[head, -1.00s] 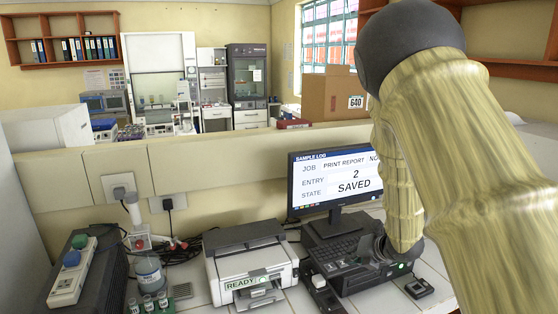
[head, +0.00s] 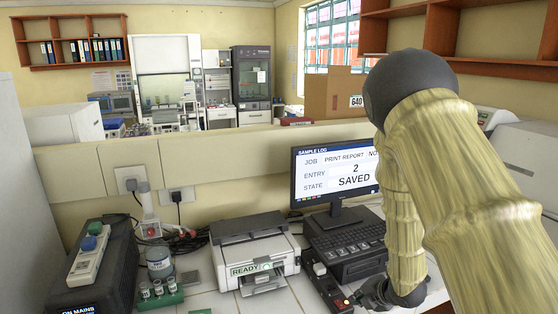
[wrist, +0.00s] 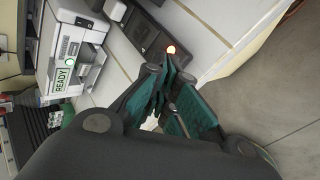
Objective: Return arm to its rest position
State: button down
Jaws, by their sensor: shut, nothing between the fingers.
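My gripper (head: 378,290) hangs low over the front right of the counter, partly hidden behind my arm in the head view. In the wrist view my gripper (wrist: 166,82) has its green-padded fingers together with nothing seen between them.
A monitor (head: 335,175) reads "SAVED", with a keyboard (head: 345,237) before it. A printer (head: 255,252) showing "READY" stands to the left. The counter's edge (wrist: 225,60) borders open floor.

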jog(key=s+f+m+g+h+b, duration=0.2)
jog(key=s+f+m+g, duration=0.1)
jog(key=s+f+m, duration=1.4)
jog(key=s+f+m+g, duration=0.1)
jog(key=s+f+m, duration=0.2)
jog(key=s, duration=0.5)
jog(key=s+f+m+g+h+b, duration=0.1)
jog(key=s+f+m+g, duration=0.1)
jog(key=s, duration=0.7)
jog(key=s+a+f+m+g+b, duration=0.1)
jog(key=s+f+m, duration=0.3)
jog(key=s, duration=0.5)
notch_tip(320, 180, down, 3)
jog(key=shift+r+m, duration=0.2)
jog(key=shift+m, duration=0.1)
jog(key=shift+w, duration=0.1)
